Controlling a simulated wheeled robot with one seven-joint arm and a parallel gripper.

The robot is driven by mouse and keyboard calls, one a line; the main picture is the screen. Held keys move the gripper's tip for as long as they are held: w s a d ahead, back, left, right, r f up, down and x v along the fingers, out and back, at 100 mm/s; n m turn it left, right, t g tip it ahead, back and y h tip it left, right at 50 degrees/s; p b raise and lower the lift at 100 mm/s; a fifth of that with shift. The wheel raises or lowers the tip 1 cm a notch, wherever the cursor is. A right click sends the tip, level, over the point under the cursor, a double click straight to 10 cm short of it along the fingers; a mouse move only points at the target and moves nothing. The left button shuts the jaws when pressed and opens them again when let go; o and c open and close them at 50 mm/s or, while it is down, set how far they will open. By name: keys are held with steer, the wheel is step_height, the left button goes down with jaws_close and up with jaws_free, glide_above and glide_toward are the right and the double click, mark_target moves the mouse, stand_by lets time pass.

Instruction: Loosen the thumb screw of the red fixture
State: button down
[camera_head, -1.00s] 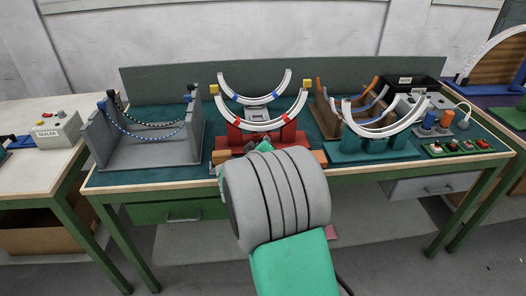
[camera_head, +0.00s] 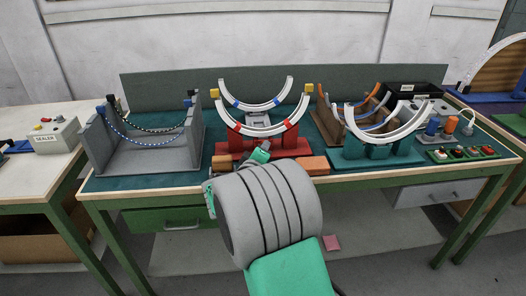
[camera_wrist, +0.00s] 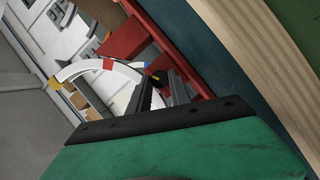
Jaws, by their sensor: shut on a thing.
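The red fixture (camera_head: 285,145) stands at the front middle of the green-topped bench and carries a pale arc with red bands and yellow end blocks. In the wrist view its red frame (camera_wrist: 192,68) runs diagonally beside my fingers. My gripper (camera_wrist: 161,82) is shut on a small dark knob with a yellow mark, the thumb screw (camera_wrist: 159,76), at the fingertips. The screw's shaft and its seat in the fixture are hidden. In the head view my gripper (camera_head: 264,148) reaches the fixture's front, and the screw cannot be made out there.
Orange-brown blocks (camera_head: 313,165) lie in front of the fixture. A grey cradle (camera_head: 140,150) with beaded strands stands left, and a teal fixture (camera_head: 375,152) with a pale arc right. A button panel (camera_head: 462,153) sits at the far right. The bench's front edge runs below my gripper.

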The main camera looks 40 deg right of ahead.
steer(key=shift+w+r, duration=0.1)
steer(key=shift+r, duration=0.15)
steer(key=c, duration=1.5)
jaws_free()
steer(key=shift+d, duration=0.1)
steer(key=shift+o, duration=0.2)
steer(key=shift+f, duration=0.15)
steer(key=v, duration=0.7)
steer(key=shift+a, duration=0.25)
steer(key=shift+s+a, duration=0.1)
steer(key=shift+s, duration=0.15)
